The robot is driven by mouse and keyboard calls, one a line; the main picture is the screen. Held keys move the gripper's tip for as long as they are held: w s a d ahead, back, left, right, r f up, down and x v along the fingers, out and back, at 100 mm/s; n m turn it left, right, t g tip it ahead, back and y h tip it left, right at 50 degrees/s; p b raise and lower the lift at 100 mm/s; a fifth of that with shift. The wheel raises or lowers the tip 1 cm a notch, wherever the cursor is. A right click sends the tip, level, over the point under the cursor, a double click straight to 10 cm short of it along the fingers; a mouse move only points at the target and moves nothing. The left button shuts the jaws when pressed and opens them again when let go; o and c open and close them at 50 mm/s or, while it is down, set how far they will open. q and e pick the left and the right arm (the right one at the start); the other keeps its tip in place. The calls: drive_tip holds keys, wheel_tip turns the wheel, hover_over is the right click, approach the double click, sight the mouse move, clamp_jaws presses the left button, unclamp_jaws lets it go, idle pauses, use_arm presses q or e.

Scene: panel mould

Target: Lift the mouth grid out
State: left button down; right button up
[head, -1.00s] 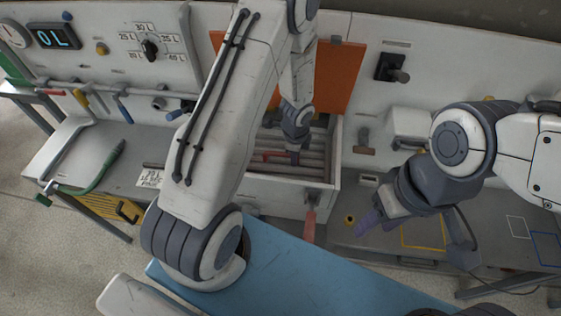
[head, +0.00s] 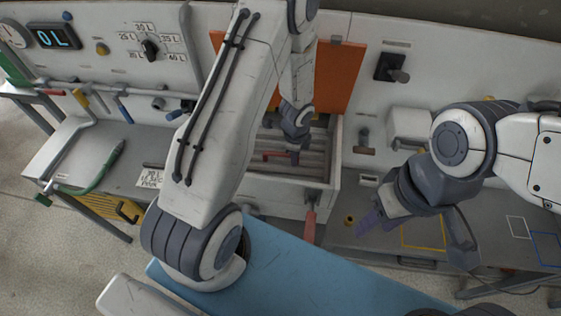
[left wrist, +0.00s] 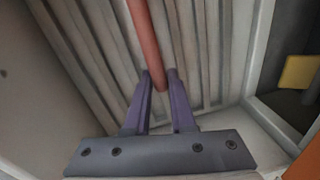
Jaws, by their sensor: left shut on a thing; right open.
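The mouth grid (left wrist: 200,50), a set of pale parallel slats, lies in the white box-like mouth under the raised orange flap. A red bar (left wrist: 145,35) runs over its slats, and shows in the head view as a short red piece (head: 275,155). My left gripper (left wrist: 160,78) reaches down into the mouth, its purple fingers shut on the red bar's near end. In the head view my left gripper (head: 294,156) is small and partly hidden by its wrist. Whether the grid is raised off its seat, I cannot tell. My right gripper (head: 370,221) is open and empty over the bench at right.
The orange flap (head: 340,80) stands behind the mouth. A red lever (head: 310,225) hangs at the mouth's front right. A yellow outlined square (head: 423,234) marks the right bench. A blue surface (head: 300,270) lies in front. A green hose (head: 95,180) lies at left.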

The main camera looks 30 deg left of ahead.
use_arm(q)
wheel_tip(320, 180, up, 14)
drive_tip(key=p, duration=1)
idle(1.6)
idle(0.4)
